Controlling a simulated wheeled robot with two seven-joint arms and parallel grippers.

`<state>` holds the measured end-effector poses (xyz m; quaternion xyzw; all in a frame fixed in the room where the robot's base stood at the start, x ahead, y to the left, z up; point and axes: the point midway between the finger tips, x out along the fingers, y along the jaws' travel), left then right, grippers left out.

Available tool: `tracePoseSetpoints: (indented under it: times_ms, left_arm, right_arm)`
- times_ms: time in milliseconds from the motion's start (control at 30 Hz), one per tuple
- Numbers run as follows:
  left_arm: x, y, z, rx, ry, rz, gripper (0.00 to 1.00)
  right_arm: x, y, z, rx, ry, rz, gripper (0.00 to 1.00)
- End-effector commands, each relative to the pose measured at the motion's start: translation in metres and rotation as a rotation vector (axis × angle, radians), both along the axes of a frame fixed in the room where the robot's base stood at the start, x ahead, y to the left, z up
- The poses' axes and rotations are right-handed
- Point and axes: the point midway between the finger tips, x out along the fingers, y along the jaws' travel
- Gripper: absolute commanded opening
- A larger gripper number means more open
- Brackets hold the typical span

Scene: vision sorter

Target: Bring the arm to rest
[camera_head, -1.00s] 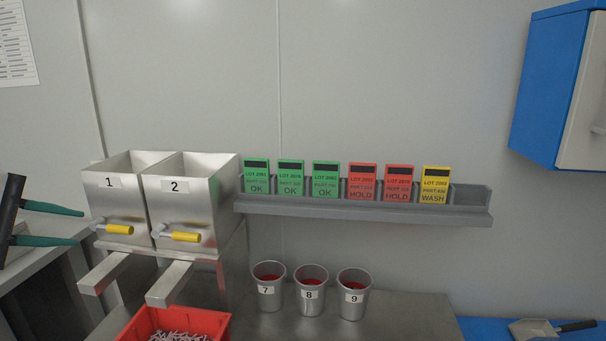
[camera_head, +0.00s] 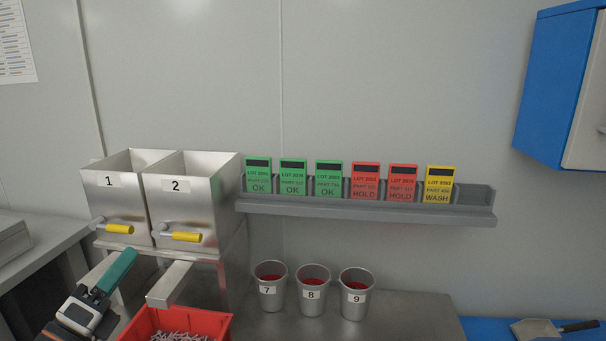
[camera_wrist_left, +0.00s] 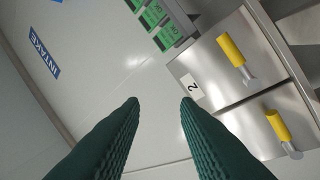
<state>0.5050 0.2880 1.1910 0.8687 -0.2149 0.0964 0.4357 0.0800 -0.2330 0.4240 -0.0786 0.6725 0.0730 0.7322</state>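My left gripper (camera_head: 122,268) is at the lower left of the head view, in front of the steel hoppers and left of the red bin. One teal finger shows there clearly. In the left wrist view its two teal fingers (camera_wrist_left: 160,104) are well apart with nothing between them, so it is open and empty. My right gripper is out of view.
Steel hoppers 1 (camera_head: 112,205) and 2 (camera_head: 190,208) have yellow handles. A red bin (camera_head: 215,325) holds small pale parts. Cups 7 (camera_head: 271,300), 8 (camera_head: 311,302) and 9 (camera_head: 354,305) stand on the steel table. A grey rack (camera_head: 370,209) holds green, red and yellow cards.

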Motion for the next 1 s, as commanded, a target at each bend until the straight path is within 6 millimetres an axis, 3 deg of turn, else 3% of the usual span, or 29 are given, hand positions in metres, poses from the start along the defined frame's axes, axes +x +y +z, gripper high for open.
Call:
tracePoseSetpoints:
  times_ms: [100, 167, 300, 400, 600, 867, 1000]
  left_arm:
    - [-0.01, 0.022, -0.085, -0.544, 0.292, 0.156, 0.29]
    - [-0.023, 0.027, -0.128, -0.774, 0.426, 0.246, 0.29]
    - [-0.07, 0.018, -0.221, -1.22, 0.708, 0.468, 0.29]
    - [-0.109, 0.001, -0.268, -1.447, 0.869, 0.619, 0.29]
    - [-0.175, -0.037, -0.319, -1.727, 1.095, 0.867, 0.29]
    - [-0.249, -0.085, -0.347, -1.948, 1.324, 1.152, 0.29]
    - [-0.233, -0.083, -0.396, -1.923, 1.32, 1.16, 0.29]
  right_arm:
    - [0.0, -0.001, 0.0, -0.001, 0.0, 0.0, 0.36]
    - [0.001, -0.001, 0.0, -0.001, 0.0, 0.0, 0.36]
    - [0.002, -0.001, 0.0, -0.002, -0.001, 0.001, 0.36]
    - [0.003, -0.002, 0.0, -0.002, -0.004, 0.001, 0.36]
    - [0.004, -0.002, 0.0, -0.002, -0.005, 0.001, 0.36]
    - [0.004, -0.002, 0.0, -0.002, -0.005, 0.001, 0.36]
    - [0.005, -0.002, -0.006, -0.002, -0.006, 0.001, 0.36]
